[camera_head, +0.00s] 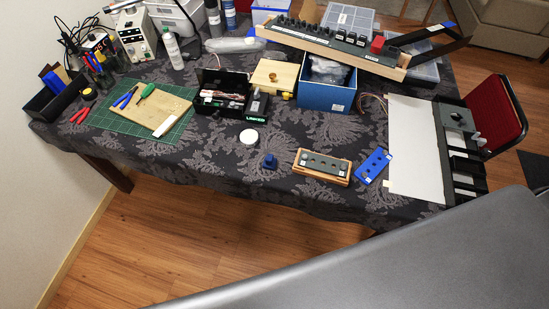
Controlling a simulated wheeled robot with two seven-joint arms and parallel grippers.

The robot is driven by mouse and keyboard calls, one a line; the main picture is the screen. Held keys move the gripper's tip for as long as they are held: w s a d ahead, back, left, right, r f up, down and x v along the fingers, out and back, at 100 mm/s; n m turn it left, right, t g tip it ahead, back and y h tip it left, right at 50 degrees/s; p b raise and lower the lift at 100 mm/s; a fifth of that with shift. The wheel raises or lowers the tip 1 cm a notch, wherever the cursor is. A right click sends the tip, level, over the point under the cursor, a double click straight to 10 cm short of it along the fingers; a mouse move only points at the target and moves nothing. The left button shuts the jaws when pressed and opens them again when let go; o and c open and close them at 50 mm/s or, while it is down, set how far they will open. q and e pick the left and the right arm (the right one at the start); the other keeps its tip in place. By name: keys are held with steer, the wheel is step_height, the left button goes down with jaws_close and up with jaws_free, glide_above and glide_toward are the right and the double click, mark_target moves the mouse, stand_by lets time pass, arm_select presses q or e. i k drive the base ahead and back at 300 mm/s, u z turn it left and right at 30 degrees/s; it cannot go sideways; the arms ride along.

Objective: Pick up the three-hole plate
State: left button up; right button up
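Two plates with holes lie near the front edge of the table. A dark grey plate (324,165) sits in a light wooden holder (320,179), with a row of round holes along it. A blue plate (374,166) lies flat on the tablecloth just to its right, tilted in the picture, with small holes and a pale label. The holes are too small to count surely, so I cannot tell which one is the three-hole plate. Neither of my grippers shows in the head view. A large dark grey surface fills the lower right, below the table.
A small blue knob-like piece (269,162) and a white disc (249,136) lie left of the holder. A white panel (415,148) lies to the right. A blue box (327,95) and a long switch panel (330,42) stand behind. A green mat (102,134) lies at left.

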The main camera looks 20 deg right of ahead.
mark_target(341, 170)
steer(key=u, duration=2.05)
steer(key=k, duration=2.7)
steer(key=z, duration=2.15)
steer(key=i, duration=0.95)
steer(key=z, duration=0.05)
